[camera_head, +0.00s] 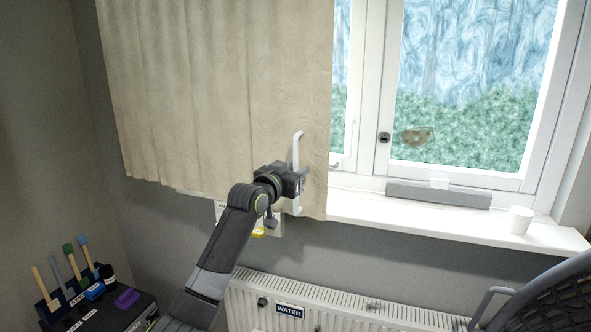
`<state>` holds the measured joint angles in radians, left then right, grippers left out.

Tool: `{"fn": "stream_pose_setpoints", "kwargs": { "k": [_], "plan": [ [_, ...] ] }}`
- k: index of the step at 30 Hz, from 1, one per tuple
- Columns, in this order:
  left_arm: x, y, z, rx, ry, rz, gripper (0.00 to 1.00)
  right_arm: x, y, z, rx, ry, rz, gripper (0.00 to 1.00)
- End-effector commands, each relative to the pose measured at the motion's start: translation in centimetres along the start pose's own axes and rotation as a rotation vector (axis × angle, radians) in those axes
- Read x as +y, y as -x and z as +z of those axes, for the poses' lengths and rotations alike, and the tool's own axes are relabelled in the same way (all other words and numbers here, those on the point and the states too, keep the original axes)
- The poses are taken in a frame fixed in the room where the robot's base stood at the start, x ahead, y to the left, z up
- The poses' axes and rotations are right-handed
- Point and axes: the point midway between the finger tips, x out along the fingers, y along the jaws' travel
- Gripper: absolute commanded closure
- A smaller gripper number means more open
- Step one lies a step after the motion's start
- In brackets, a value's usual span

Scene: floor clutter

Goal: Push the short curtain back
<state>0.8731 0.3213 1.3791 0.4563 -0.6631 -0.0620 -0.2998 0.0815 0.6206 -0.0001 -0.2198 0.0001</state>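The short beige curtain (215,90) hangs over the left part of the window (465,80). Its right edge is near the middle of the picture, and the window glass shows to the right of it. My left gripper (303,178) is in front of the curtain's lower right part, near its right edge and bottom hem. A white upright bar shows at the gripper's end. I cannot tell whether the gripper touches the cloth, or whether its fingers are open or shut. My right gripper is out of view.
A white sill (450,222) runs under the window, with a white cup (520,219) at its right. A radiator (345,306) stands below. A dark box (105,308) with tools is at lower left. A dark mesh object (550,300) fills the lower right.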

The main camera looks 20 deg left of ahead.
Motion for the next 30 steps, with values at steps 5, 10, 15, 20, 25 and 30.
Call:
{"fn": "stream_pose_setpoints", "kwargs": {
  "k": [5, 10, 15, 20, 25, 30],
  "plan": [
    [0.02, -0.07, -0.01, 0.001, 0.000, 0.000, 0.71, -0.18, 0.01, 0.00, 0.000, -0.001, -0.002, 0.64],
    [0.02, -0.06, -0.01, 0.001, 0.000, 0.000, 0.81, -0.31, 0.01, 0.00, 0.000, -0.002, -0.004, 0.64],
    [0.02, -0.05, -0.02, 0.001, 0.000, 0.000, 1.00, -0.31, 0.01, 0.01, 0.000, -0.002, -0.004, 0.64],
    [0.01, -0.05, -0.01, 0.001, 0.000, 0.000, 1.00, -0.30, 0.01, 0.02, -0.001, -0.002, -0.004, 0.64],
    [-0.02, -0.04, -0.01, 0.000, 0.000, 0.000, 1.00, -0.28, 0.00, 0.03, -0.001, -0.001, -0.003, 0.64],
    [-0.26, 0.00, 0.00, 0.000, -0.001, -0.001, 1.00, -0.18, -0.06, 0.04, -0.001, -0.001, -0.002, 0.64]
  ]
}}
